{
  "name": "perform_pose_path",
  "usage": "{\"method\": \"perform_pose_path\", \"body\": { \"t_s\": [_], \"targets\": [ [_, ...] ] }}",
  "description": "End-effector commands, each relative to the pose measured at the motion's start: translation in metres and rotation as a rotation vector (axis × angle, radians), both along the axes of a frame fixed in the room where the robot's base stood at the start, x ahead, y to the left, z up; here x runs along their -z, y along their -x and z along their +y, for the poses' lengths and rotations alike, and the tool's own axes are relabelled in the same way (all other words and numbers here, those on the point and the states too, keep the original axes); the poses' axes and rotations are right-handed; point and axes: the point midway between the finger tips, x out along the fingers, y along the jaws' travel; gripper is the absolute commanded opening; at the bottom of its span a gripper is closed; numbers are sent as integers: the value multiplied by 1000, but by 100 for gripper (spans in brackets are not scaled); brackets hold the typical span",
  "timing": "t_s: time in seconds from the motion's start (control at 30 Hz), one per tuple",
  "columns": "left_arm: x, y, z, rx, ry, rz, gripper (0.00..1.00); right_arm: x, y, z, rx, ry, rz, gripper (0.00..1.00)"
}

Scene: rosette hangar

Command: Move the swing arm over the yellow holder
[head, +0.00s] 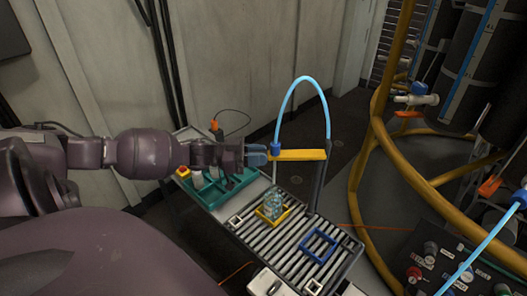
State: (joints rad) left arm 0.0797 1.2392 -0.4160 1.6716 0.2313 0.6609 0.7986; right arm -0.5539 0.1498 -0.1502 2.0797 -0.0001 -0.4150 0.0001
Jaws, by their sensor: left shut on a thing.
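The swing arm (299,155) is a yellow bar on a dark upright post at its right end, with a light blue hose arching above it. My left gripper (262,153) is shut on the blue fitting at the bar's left end; the fingers partly hide it. The yellow holder (259,214) is a square frame on the slatted bench below, with a clear ridged vessel (273,201) standing in it. In the picture, the bar's free end lies above and beyond the holder. My right gripper is out of view.
A blue square frame (333,248) sits on the slatted bench (297,266), right of the yellow holder. A green tray (211,194) lies under my left forearm. Yellow pipework (354,190) and a control panel (450,262) stand to the right.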

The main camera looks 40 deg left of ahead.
Motion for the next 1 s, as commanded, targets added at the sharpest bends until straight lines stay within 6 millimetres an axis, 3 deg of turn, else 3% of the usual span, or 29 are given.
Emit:
{"method": "perform_pose_path", "body": {
  "t_s": [0.7, 0.73, 0.87, 1.0],
  "targets": [
    [1, -6, 6, 52, -1, 1, 0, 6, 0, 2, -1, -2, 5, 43],
    [1, -6, 6, 52, -1, 1, 26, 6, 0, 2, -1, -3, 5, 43],
    [1, -6, 6, 52, -1, 1, 46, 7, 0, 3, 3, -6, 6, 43],
    [0, -6, 6, 51, 0, 0, 49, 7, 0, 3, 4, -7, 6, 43]
  ]
}}
